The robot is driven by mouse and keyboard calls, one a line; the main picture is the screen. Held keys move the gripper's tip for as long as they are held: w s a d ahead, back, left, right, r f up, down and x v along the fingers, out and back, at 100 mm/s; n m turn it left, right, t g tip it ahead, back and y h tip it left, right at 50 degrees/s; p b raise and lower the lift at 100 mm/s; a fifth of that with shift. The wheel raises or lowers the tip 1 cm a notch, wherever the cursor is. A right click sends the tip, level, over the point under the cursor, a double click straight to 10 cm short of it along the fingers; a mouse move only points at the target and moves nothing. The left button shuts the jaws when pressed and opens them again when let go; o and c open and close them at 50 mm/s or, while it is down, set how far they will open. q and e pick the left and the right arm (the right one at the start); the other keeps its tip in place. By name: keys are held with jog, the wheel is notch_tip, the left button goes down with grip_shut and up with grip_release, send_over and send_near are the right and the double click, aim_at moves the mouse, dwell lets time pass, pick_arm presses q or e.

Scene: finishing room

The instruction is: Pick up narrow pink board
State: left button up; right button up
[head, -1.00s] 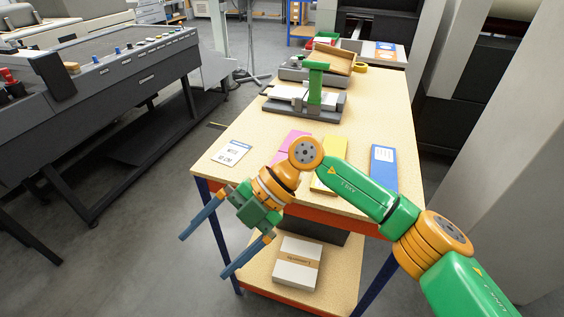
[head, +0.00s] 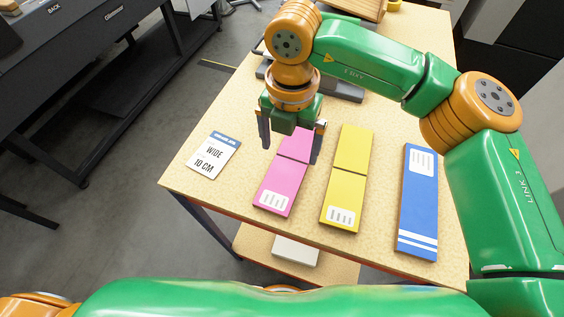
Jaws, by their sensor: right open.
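The pink board (head: 279,186) lies flat on the wooden table, with a dark line across it and a white label at its near end. It is the only pink board in view. My right gripper (head: 290,153) is open over the board's far part, pointing down, one finger towards each side. The gripper hides some of the far end. I cannot tell how high the fingertips are above the table. My left gripper is out of view.
A yellow board (head: 346,185) and a blue board (head: 418,198) lie to the right. A card (head: 213,157) reading "WIDE 10 CM" lies to the left. A dark grey device (head: 345,91) stands behind the gripper. The table's (head: 240,198) near edge is clear.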

aim_at(288, 169)
jog(key=shift+s+a+f+p, duration=0.1)
jog(key=shift+s+f+p, duration=0.3)
jog(key=shift+f+p, duration=0.2)
jog(key=shift+s+f+p, duration=0.4)
jog(key=shift+f+p, duration=0.05)
jog(key=shift+f, duration=0.15)
jog(key=shift+w+f, duration=0.2)
jog(key=shift+f, duration=1.05)
jog(key=shift+w+f, duration=0.15)
jog(key=shift+w, duration=0.05)
jog(key=shift+s, duration=0.15)
jog(key=c, duration=1.1)
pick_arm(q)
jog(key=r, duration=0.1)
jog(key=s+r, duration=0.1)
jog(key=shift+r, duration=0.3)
